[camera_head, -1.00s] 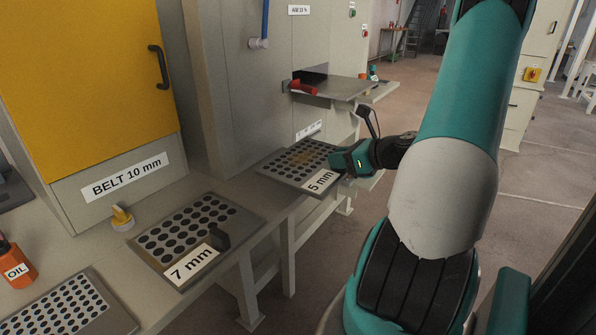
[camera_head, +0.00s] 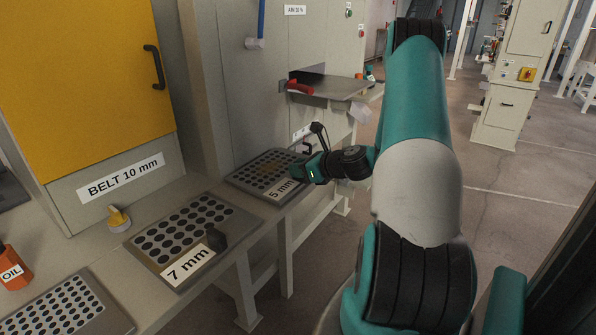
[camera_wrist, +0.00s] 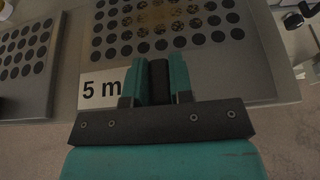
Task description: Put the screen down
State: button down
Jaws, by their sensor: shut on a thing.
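The 5 mm screen (camera_head: 237,178) is a grey plate with rows of dark holes and a brownish patch. It is level at the right end of the bench, beyond the 7 mm screen; I cannot tell whether it touches the bench top. My gripper (camera_head: 301,171) is at its near right edge, shut on its dark handle. In the wrist view my gripper (camera_wrist: 160,80) has its two teal fingers on either side of the dark handle (camera_wrist: 159,70), beside the "5 m" end of the label (camera_wrist: 101,88). The rest of the label is hidden by the gripper.
The 7 mm screen (camera_head: 160,274) with its dark handle lies nearer on the bench. A red handle (camera_head: 299,87) sits by a tray behind. Floor lies right.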

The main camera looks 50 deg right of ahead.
jog(key=shift+w+f, duration=0.15)
jog(key=shift+w, duration=0.05)
jog(key=shift+f, duration=0.15)
jog(key=c, duration=1)
grip_release()
